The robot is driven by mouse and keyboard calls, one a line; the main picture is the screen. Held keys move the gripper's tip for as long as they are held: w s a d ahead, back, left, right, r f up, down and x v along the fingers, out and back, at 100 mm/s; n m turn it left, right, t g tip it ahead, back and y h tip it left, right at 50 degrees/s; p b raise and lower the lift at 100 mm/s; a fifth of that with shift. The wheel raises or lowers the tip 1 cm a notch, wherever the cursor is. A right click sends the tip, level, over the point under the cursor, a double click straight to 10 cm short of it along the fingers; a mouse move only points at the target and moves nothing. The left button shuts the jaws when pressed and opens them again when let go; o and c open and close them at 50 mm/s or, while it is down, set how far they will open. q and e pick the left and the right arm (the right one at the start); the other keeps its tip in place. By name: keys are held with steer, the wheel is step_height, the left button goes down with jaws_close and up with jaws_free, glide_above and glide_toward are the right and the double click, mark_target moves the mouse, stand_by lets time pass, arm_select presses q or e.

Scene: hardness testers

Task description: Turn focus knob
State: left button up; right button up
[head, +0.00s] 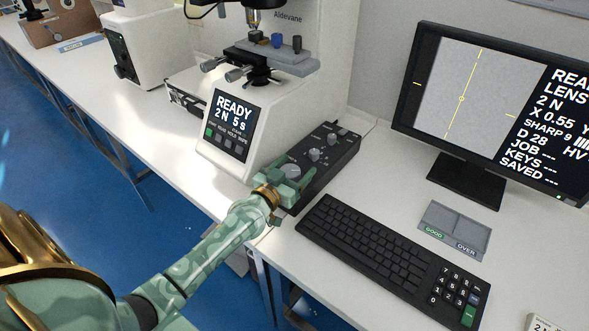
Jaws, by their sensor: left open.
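A black control box (342,152) stands on the white bench in front of the tester. It carries small grey knobs (314,154) and a larger round pale knob (290,170) at its near end. Labels on the box are too small to read, so I cannot tell which knob is for focus. My green left gripper (289,182) is open at the near end of the box, its fingers by the larger knob. The fingers partly hide that knob; I cannot tell whether they touch it. My right gripper is not in view.
The hardness tester (263,75) with its READY screen (232,122) stands behind the box. A black keyboard (385,254) lies close to the right. Beyond are a two-part GOOD/OVER tray (456,228) and a monitor (492,105). The bench left of the tester has bare room.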

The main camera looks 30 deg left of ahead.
arm_select(q)
steer(key=c, duration=1)
steer(key=shift+f+m+h+b, duration=0.15)
steer(key=shift+m+h+b, duration=0.55)
steer(key=shift+h+b, duration=0.35)
steer(key=shift+d+m+h+b, duration=0.25)
steer(key=shift+m+h+b, duration=0.3)
steer(key=shift+h, duration=0.3)
steer(key=shift+r, duration=0.2)
steer(key=o, duration=1)
steer(key=shift+s, duration=0.1)
